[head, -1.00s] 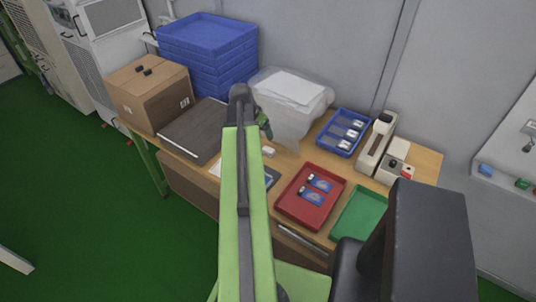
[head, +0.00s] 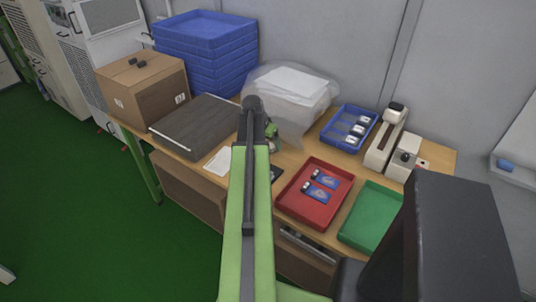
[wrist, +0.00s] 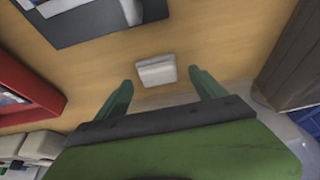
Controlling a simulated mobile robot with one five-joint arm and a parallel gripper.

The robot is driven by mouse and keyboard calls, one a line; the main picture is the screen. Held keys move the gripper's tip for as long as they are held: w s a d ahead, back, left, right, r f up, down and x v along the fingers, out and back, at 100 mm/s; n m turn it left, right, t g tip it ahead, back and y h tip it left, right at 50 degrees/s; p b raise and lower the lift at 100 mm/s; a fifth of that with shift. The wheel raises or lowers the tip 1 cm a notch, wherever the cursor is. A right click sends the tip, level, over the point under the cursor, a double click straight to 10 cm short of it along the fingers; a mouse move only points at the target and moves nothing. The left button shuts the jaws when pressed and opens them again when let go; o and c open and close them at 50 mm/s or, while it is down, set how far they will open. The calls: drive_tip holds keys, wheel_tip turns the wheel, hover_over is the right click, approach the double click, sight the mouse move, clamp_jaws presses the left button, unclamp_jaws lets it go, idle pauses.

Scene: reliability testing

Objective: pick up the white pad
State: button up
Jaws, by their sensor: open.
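The white pad (wrist: 156,71) lies flat on the wooden table in the wrist view, between and slightly beyond the tips of my two green fingers. My gripper (wrist: 160,78) is open and empty, with one finger to each side of the pad. The pad looks free of both fingers; the height of the fingers above the table is hard to judge. In the head view my gripper (head: 271,132) shows in part beside the end of my arm, in front of the clear plastic bin. The pad is hidden there behind my arm and gripper.
A red tray (head: 290,209) with cards lies right of my arm, with a green tray (head: 357,222) beyond it. A dark grey case (head: 194,125) lies to the left. A clear bin (head: 309,112) and blue tray (head: 331,134) stand behind. A dark mat (wrist: 108,24) lies near the pad.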

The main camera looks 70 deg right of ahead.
drive_tip(key=shift+d+f, duration=0.2)
drive_tip(key=shift+f, duration=0.45)
drive_tip(key=shift+r, duration=0.2)
drive_tip(key=c, duration=1.4)
drive_tip(key=shift+r, duration=0.1)
drive_tip(key=shift+c, duration=0.2)
wheel_tip(320, 180, up, 18)
drive_tip(key=p, duration=1.8)
